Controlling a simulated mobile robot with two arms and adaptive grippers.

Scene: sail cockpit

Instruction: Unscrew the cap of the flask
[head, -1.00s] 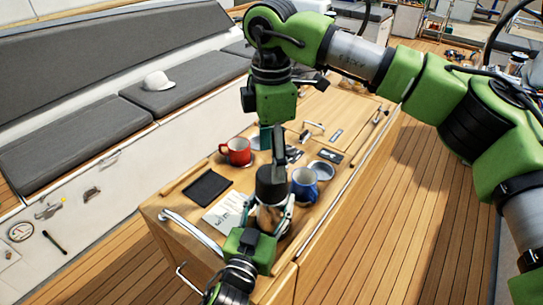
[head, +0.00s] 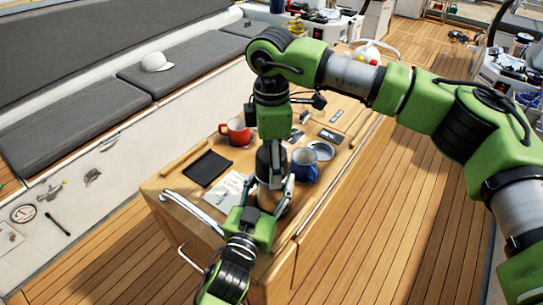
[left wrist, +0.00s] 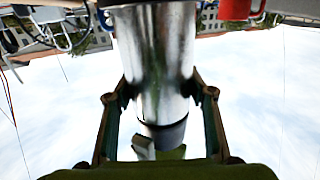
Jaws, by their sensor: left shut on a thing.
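The flask (head: 270,199) is a shiny metal cylinder with a black cap (head: 264,166), standing upright near the front of the wooden table. My left gripper (head: 271,188) is shut on the flask's body, one finger on each side. The flask (left wrist: 160,65) and its black cap (left wrist: 165,133) also show in the left wrist view, which appears upside down. My right gripper (head: 273,146) points straight down right at the cap. Its fingers are mostly hidden, so I cannot tell whether they grip the cap.
A blue mug (head: 305,167) stands close to the right of the flask. A red mug (head: 238,133) stands behind it to the left. A black tablet-like pad (head: 207,168) and a printed sheet (head: 226,190) lie on the table (head: 167,181).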

